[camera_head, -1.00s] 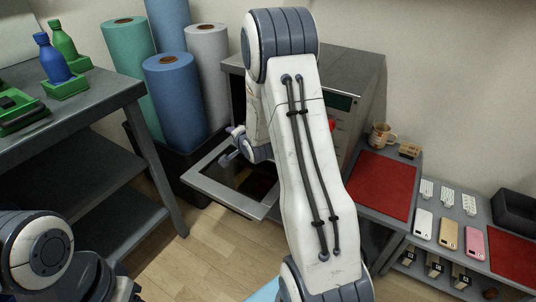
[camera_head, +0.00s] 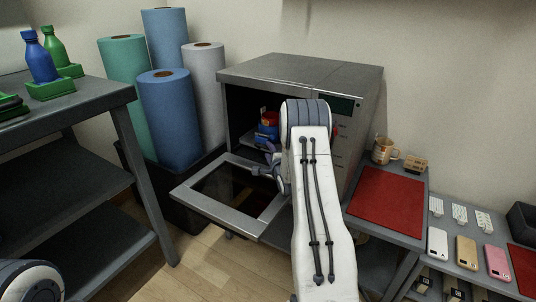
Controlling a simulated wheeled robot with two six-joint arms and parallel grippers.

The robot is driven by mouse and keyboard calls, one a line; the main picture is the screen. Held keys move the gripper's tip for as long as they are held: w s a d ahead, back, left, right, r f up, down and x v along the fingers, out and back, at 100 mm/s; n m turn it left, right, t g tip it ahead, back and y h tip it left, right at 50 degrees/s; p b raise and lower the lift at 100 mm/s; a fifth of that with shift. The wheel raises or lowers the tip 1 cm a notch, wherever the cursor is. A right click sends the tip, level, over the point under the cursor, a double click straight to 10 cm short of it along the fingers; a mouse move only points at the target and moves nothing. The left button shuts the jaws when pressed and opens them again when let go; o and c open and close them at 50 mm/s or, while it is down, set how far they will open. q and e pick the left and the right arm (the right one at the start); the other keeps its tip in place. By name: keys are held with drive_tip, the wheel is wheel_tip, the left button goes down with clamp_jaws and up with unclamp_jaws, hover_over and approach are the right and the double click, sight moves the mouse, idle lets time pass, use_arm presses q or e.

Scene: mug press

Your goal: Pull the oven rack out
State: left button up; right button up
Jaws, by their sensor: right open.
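The oven (camera_head: 325,75) is a grey metal box against the wall, with its front door (camera_head: 230,195) hinged down flat and open. Inside the dark cavity stands a red and blue item (camera_head: 268,126), partly hidden by my arm. My right gripper (camera_head: 260,162) is open at the oven mouth, above the inner part of the door and below the red and blue item. Whether it touches the rack cannot be told. My left gripper is out of view; only part of that arm shows at the lower left.
Rolls of material (camera_head: 168,110) stand in a dark bin left of the oven. A dark shelf table (camera_head: 75,110) is further left.

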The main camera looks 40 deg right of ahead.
drive_tip(key=shift+x, duration=0.8)
clamp_jaws()
idle(0.9)
